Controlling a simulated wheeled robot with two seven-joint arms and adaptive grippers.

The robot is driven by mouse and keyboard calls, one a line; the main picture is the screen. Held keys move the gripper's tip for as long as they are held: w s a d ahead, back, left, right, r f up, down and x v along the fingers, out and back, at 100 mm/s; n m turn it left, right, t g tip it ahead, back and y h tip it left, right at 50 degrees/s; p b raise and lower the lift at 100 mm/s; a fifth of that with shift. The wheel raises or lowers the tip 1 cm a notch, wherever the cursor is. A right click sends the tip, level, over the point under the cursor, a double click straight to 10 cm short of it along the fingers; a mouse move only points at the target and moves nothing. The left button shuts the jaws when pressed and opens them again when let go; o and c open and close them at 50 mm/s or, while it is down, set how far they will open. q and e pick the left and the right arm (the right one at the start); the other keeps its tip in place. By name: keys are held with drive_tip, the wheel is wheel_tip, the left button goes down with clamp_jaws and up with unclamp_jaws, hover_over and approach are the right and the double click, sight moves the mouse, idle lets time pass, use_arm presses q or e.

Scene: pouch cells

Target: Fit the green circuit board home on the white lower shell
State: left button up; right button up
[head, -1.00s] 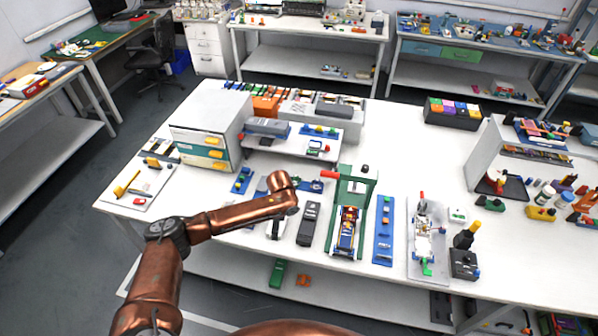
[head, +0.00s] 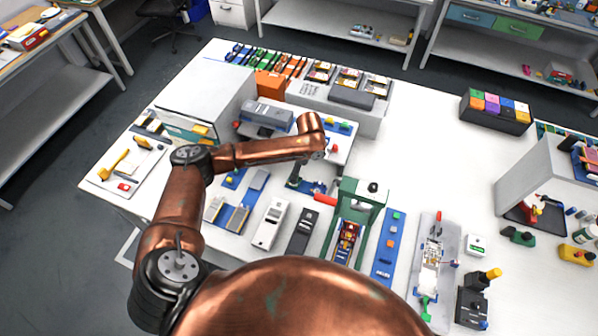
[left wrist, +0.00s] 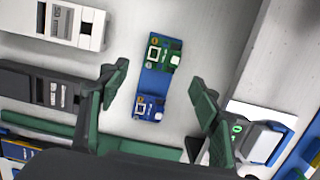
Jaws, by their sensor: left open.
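In the left wrist view the green circuit board (left wrist: 164,52) lies at the upper end of a blue holder (left wrist: 154,82), with a blue board (left wrist: 149,107) at its lower end. My left gripper (left wrist: 160,82) is open and empty above the holder, its green-padded fingers on either side. In the head view the left gripper (head: 308,178) points down behind the green-framed press, partly hiding the boards. A white casing (left wrist: 78,22) is at the wrist view's upper left and in the head view (head: 270,224); I cannot tell whether it is the white lower shell. My right gripper is out of view.
A dark casing (head: 303,231) lies beside the white one. The green press (head: 373,200) stands close right of the gripper. A low shelf with devices (head: 335,150) is just behind it. The table's right middle (head: 440,165) is largely clear.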

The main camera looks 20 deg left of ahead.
use_arm(q)
drive_tip(key=shift+s+a+f, duration=0.1)
drive_tip(key=shift+a+f, duration=0.05)
drive_tip(key=shift+f, duration=0.75)
drive_tip(key=f, duration=0.1)
drive_tip(key=a+f, duration=0.1)
drive_tip(key=f, duration=0.2)
drive_tip(key=shift+w+a+f, duration=0.15)
drive_tip(key=shift+w, duration=0.15)
drive_tip(key=shift+f, duration=0.5)
drive_tip(key=shift+c, duration=0.4)
drive_tip(key=shift+a, duration=0.1)
drive_tip(key=c, duration=1.2)
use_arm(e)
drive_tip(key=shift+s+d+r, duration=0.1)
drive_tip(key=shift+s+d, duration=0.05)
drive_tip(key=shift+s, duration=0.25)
